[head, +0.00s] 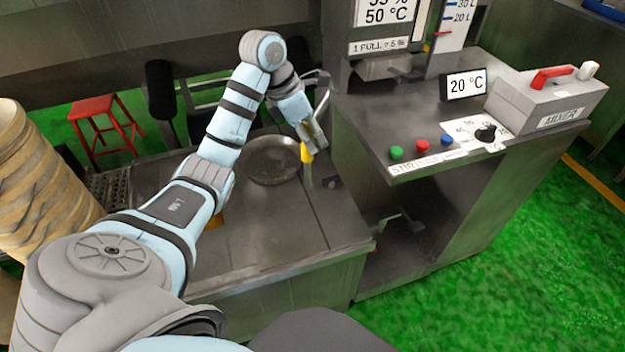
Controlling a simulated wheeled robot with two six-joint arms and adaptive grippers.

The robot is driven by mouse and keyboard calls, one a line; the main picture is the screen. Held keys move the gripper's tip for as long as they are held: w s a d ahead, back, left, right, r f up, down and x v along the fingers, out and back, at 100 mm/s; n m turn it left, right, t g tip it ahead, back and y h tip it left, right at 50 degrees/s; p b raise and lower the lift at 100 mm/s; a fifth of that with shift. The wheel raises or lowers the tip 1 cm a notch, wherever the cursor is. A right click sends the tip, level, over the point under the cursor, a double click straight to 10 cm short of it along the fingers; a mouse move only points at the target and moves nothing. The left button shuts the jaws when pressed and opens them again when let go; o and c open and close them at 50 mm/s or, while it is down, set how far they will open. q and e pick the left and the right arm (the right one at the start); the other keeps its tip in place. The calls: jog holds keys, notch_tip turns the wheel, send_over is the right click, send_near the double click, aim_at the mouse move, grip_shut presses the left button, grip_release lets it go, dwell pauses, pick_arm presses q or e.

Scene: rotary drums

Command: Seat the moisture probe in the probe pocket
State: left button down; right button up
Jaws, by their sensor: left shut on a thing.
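My left gripper (308,134) reaches over the steel counter and is shut on the moisture probe (307,154), whose yellow part shows just below the fingers. A thin grey stem seems to point down from the yellow part, close above or at the counter; I cannot tell whether its tip touches anything. A small dark spot (332,183) lies on the counter just right of the stem; I cannot tell whether it is the probe pocket. My right gripper is out of view.
A round shallow metal pan (262,172) is just left of the probe. The control cabinet (440,190) with buttons and a dial rises close on the right. The counter's front part (275,240) is clear.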

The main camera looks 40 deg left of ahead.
aim_at(312, 186)
pick_arm(q)
notch_tip(312, 186, down, 17)
jog(key=shift+s+a+r+b, duration=0.1)
jog(key=shift+s+r+b, duration=0.1)
jog(key=shift+b, duration=0.4)
jog(key=shift+f, duration=0.1)
jog(key=c, duration=1.8)
grip_release()
jog(key=shift+f, duration=0.1)
jog(key=o, duration=0.4)
jog(key=shift+w, duration=0.1)
